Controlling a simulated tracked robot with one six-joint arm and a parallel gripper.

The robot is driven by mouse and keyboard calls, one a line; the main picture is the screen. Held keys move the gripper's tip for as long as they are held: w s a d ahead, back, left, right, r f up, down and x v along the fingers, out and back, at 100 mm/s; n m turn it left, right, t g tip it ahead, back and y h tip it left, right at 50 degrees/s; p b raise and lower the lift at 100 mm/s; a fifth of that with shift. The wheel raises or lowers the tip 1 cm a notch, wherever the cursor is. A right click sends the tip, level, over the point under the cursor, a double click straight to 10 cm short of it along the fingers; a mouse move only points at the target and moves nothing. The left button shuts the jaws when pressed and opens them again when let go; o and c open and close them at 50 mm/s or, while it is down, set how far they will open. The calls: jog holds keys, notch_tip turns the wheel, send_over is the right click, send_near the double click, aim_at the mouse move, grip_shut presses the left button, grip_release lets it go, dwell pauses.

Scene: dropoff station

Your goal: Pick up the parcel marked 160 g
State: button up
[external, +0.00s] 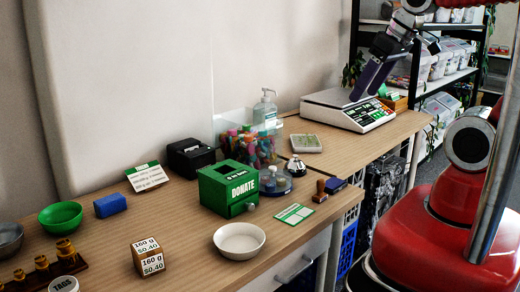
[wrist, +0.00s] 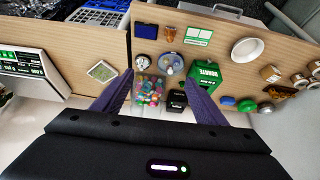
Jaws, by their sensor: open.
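The parcel marked 160 g (external: 147,257) is a small brown box with white labels reading "160 g $0.40". It sits on the front left part of the wooden table in the external view, left of a white bowl (external: 239,240). In the wrist view the parcel (wrist: 270,73) is a small box at the right, beside the bowl (wrist: 247,50). My gripper (external: 359,94), with purple fingers, is in front of or above the scale (external: 340,112), far from the parcel. In the wrist view my gripper (wrist: 160,77) has its fingers spread apart with nothing held between them.
A green donation box (external: 228,188), a marker holder (external: 245,148) and a sanitizer bottle (external: 265,108) stand between my gripper and the parcel. A wooden rack with brass weights (external: 41,264) and a TAGS tin (external: 64,284) are left of the parcel.

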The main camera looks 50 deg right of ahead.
jog(key=w+a+f+m+g+y, duration=0.2)
jog(key=a+f, duration=0.6)
jog(key=a, duration=0.4)
jog(key=w+a+f+m+g+y, duration=0.2)
jog(key=a+f+m+y, duration=0.3)
jog(key=a+f, duration=0.4)
jog(key=w+a+f+m+g+y, duration=0.2)
jog(key=a+f, duration=0.7)
jog(key=a, duration=0.7)
jog(key=shift+m+g+y, duration=0.9)
jog(key=shift+m+g, duration=0.4)
jog(key=shift+m, duration=0.2)
jog(key=w+m, duration=0.1)
jog(key=w+a+f+m+t, duration=0.1)
jog(key=w+a+y, duration=0.1)
jog(key=shift+a+f+m, duration=0.2)
jog(key=shift+f+m, duration=0.05)
jog(key=shift+m, duration=0.15)
jog(key=w+m+t, duration=0.1)
jog(key=w, duration=0.1)
jog(key=w+a+r+m+t+y, duration=0.1)
jog(key=w+m+t, duration=0.1)
jog(key=w, duration=0.1)
jog(key=w+a+r+m+t, duration=0.1)
jog(key=w+m, duration=0.1)
jog(key=w, duration=0.1)
jog(key=shift+w+r+y, duration=0.15)
jog(key=shift+r+y, duration=0.05)
jog(key=shift+y, duration=0.1)
